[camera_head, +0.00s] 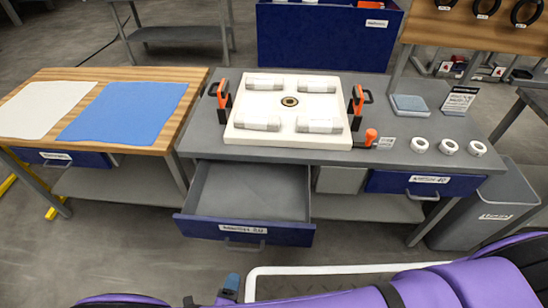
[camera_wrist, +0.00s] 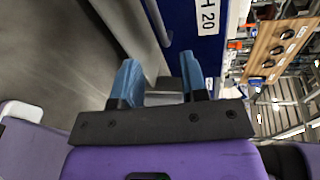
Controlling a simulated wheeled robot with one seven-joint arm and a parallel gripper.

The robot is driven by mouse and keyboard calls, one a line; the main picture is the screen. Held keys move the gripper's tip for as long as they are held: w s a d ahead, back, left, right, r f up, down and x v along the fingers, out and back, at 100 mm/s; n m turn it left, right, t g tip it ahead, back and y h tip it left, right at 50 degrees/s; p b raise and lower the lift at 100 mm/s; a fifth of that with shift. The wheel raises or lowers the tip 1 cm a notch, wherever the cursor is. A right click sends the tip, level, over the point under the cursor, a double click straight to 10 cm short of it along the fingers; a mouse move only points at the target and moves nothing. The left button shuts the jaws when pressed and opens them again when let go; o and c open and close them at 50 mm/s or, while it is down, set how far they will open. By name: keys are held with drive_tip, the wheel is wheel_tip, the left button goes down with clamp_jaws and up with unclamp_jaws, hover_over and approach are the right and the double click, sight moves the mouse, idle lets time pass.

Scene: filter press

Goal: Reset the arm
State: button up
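My gripper (camera_wrist: 160,70) shows in the wrist view with its two blue fingers apart and nothing seen held between them. In the head view, a blue fingertip of my gripper (camera_head: 231,284) shows low in the picture, below the open drawer (camera_head: 250,190). My purple arm (camera_head: 455,288) stretches across the bottom right. The drawer is pulled out and looks empty; its blue front (camera_head: 243,228) bears a label and a handle. The label end "H 20" on a blue front (camera_wrist: 209,18) shows close beyond my fingers in the wrist view.
A wooden table (camera_head: 185,105) stands left, a grey bin (camera_head: 490,205) right. A white-edged platform (camera_head: 300,268) is near my arm.

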drive_tip(key=w+d+r+m+g+h, duration=0.1)
drive_tip(key=w+r+m+g+h, duration=0.2)
drive_tip(key=w+r+m, duration=0.6)
drive_tip(key=w+d+r+m+g+h, duration=0.1)
drive_tip(key=w+r+m+g+h, duration=0.3)
drive_tip(key=r, duration=0.8)
drive_tip(key=w+d+r+m+g+y, duration=0.1)
drive_tip(key=w+d+r+m+g, duration=0.1)
drive_tip(key=w+d+r+m, duration=0.5)
drive_tip(key=w+d+r+m+g, duration=0.1)
drive_tip(key=d+r+m+g, duration=0.35)
drive_tip(key=r, duration=0.75)
drive_tip(key=s+d+r+m+y, duration=0.2)
drive_tip(key=d+r+m+y, duration=0.3)
drive_tip(key=d+r+m, duration=1.1)
drive_tip(key=s+d+r+m+t+y, duration=0.1)
drive_tip(key=s+d+r+m+t, duration=0.1)
drive_tip(key=s+d+m, duration=0.3)
drive_tip(key=s+d+r+m+t+y, duration=0.1)
drive_tip(key=s+d+r+m+y, duration=0.1)
drive_tip(key=s+d+r+m, duration=0.2)
drive_tip(key=s+d+m, duration=0.1)
drive_tip(key=s+d, duration=0.2)
drive_tip(key=s, duration=0.1)
drive_tip(key=shift+s+d+r+t+y, duration=0.3)
drive_tip(key=shift+d+r+t, duration=0.05)
drive_tip(key=shift+r, duration=0.05)
